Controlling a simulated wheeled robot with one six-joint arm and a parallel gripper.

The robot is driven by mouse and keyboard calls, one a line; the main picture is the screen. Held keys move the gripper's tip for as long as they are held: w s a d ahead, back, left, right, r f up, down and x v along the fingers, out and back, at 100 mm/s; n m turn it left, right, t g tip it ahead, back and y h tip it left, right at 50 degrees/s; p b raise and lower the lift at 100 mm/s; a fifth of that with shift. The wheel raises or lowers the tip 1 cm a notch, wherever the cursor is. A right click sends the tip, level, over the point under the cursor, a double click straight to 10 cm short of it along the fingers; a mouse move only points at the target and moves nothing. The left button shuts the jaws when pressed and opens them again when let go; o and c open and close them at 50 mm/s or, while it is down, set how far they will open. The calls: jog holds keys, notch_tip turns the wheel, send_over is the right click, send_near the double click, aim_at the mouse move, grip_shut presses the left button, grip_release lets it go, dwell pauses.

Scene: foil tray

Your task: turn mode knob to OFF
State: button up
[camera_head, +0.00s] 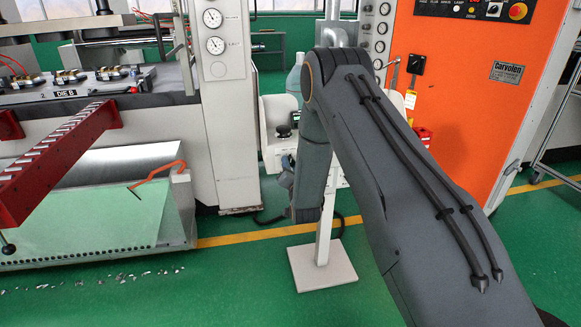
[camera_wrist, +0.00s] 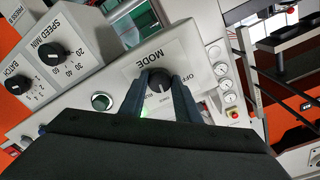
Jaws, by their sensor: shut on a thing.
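In the wrist view the black mode knob (camera_wrist: 159,80) sits on a pale grey panel (camera_wrist: 120,75) under the printed word MODE. The word OFF is printed to the right of the knob, and another label, partly covered, lies below it. My gripper (camera_wrist: 161,86) has its two dark fingers on either side of the knob, shut on it. The knob's lower part is hidden between the fingers, and I cannot tell for sure where its pointer stands. In the head view my arm hides the knob and most of my gripper.
Speed (camera_wrist: 67,50) and batch (camera_wrist: 18,85) knobs are further left, gauges (camera_wrist: 222,70) to the right. In the head view, the panel's post stands on a white base plate (camera_head: 322,277), beside an orange cabinet (camera_head: 455,60).

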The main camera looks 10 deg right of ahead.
jog(key=n+b, duration=0.2)
jog(key=n, duration=1.2)
jog(key=shift+f+y+b, duration=0.1)
jog(key=shift+y+b, duration=0.2)
jog(key=shift+b, duration=0.1)
jog(key=shift+n+t, duration=0.3)
jog(key=shift+n, duration=0.1)
jog(key=o, duration=1)
jog(key=shift+o, duration=0.2)
jog(key=s, duration=0.7)
jog(key=shift+s+f, duration=0.15)
jog(key=shift+s, duration=0.25)
